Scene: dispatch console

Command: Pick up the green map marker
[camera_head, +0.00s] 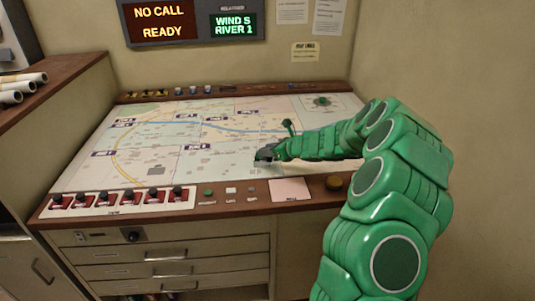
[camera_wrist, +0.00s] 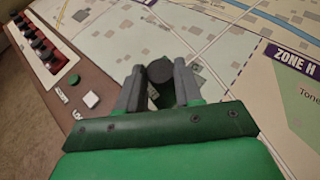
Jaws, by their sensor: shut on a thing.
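My gripper (camera_wrist: 160,75) is shut on a small piece with a dark round top, the green map marker (camera_wrist: 160,70). Its colour looks dark grey-green between the grey fingers, and its lower part is mostly hidden by the gripper. In the head view my gripper (camera_head: 264,155) is low over the front right part of the map table (camera_head: 215,158). The marker is too small and covered to make out there. I cannot tell whether its foot touches the map.
Red switches (camera_head: 128,197) line the table's front left edge. A green button (camera_head: 208,192), white buttons, a pink note (camera_head: 290,189) and a brass knob (camera_head: 334,182) sit along the front strip. Small items stand along the back ledge (camera_head: 200,90). The map's middle is clear.

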